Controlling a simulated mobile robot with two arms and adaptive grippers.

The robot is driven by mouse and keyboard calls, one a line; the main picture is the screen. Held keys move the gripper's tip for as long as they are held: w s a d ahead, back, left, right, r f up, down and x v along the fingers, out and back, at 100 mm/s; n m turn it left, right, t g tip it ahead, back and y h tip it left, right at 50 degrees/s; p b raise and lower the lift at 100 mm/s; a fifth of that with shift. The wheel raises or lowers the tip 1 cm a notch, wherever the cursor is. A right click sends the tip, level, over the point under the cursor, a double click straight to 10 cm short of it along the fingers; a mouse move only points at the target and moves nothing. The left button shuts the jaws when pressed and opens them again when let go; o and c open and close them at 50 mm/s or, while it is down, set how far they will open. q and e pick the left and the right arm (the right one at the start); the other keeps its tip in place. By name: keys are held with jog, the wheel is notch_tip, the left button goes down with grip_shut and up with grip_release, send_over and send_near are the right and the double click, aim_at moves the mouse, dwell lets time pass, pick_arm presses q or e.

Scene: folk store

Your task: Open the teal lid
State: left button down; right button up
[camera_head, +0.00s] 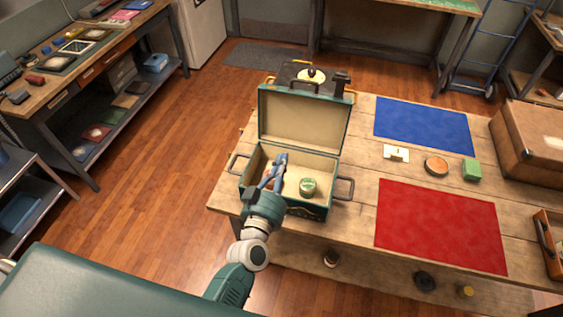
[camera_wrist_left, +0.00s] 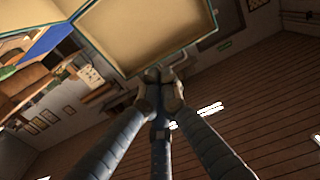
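The teal case (camera_head: 300,208) stands on the wooden table with its teal lid (camera_head: 303,120) raised, standing up at the back and showing a cream lining. The lid's lining also fills the top of the left wrist view (camera_wrist_left: 150,35). A small green round tin (camera_head: 308,187) sits inside the case. My left gripper (camera_head: 281,158) reaches over the case's front edge, above the interior and in front of the lid. In the left wrist view, its fingertips (camera_wrist_left: 160,76) meet, with nothing clearly visible between them. Whether they touch the lid cannot be told. My right gripper is not in view.
Right of the case lie a blue mat (camera_head: 422,125) and a red mat (camera_head: 440,225). Between them are a white card (camera_head: 396,153), a round orange-topped tin (camera_head: 436,166) and a green block (camera_head: 471,169). A brown box (camera_head: 540,145) stands at the right. Dark equipment (camera_head: 310,73) stands behind the lid.

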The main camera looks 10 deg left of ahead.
pick_arm(q)
jog(key=s, duration=1.1)
jog(key=shift+a, duration=0.2)
dwell(0.6)
jog(key=s+f+m+g+h+b, duration=0.1)
jog(key=s+f+g+b, duration=0.25)
jog(key=f, duration=0.95)
jog(key=s+d+f+m+g+b, duration=0.15)
jog(key=s+f, duration=0.25)
jog(key=f, duration=0.9)
jog(key=s+f+g+h+b, duration=0.1)
jog(key=s+f+g+b, duration=0.2)
jog(key=f, duration=1)
jog(key=s+a+f+g+y+b, duration=0.1)
jog(key=s+a+f+g+b, duration=0.2)
jog(key=s+f, duration=1)
jog(key=s+a+f+g+y+b, duration=0.1)
jog(key=s+a+f+g+b, duration=0.2)
jog(key=s+f, duration=0.9)
jog(key=s+a+g, duration=0.1)
jog(key=a+g, duration=0.2)
jog(key=a, duration=0.2)
jog(key=shift+s+a+f+y, duration=0.3)
jog(key=shift+s+a+f, duration=0.05)
jog(key=shift+a, duration=0.05)
